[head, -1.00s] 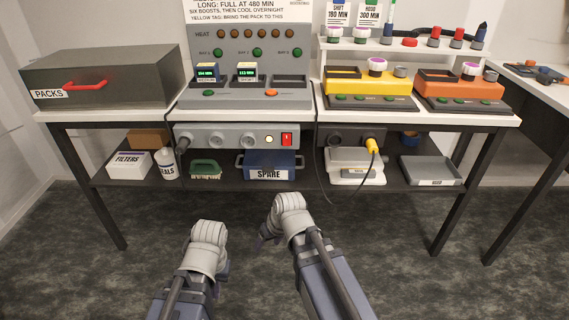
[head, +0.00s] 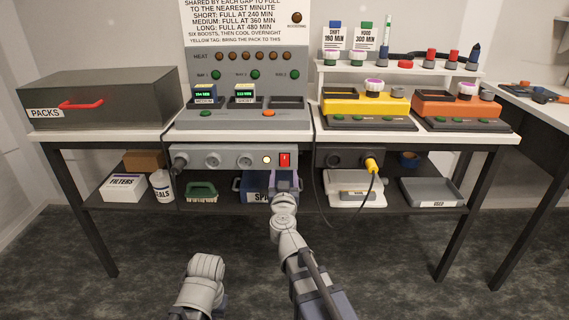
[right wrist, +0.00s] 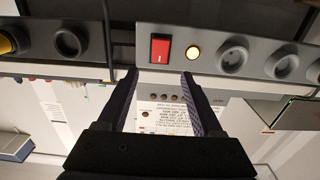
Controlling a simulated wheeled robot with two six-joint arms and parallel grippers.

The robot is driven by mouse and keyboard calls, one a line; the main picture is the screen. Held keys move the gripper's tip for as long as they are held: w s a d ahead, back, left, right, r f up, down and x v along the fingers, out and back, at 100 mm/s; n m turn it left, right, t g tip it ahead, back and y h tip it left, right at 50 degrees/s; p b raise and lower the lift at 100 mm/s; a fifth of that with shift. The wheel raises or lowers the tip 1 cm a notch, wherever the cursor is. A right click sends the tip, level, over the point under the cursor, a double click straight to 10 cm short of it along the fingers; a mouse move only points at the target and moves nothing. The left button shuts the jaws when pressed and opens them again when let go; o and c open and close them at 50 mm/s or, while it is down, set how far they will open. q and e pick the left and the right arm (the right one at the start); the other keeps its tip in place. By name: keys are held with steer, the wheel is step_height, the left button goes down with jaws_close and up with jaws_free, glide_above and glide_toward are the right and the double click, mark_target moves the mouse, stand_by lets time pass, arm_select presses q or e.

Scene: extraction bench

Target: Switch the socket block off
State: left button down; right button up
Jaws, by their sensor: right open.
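The grey socket block (head: 225,159) hangs under the front edge of the bench. Its red rocker switch (head: 285,160) is at the right end, beside a lit yellowish lamp (head: 267,160). A dark plug sits in its leftmost socket. The right wrist view shows the block upside down, with the red switch (right wrist: 160,49) and the glowing lamp (right wrist: 193,52). My right gripper (head: 285,176) is open and empty, just below and in front of the switch. Its fingers (right wrist: 160,76) spread to either side of the switch in the wrist view; contact cannot be seen. My left gripper is out of view.
A second, dark socket block (head: 348,160) with a yellow plug (head: 372,165) and hanging cable is right of the switch. The blue SPARE bin (head: 252,190) sits on the lower shelf (head: 225,204) behind my right arm. The bench edge is just above the switch.

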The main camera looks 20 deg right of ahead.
mark_target(285, 159)
steer(key=shift+x, duration=3.9)
jaws_close()
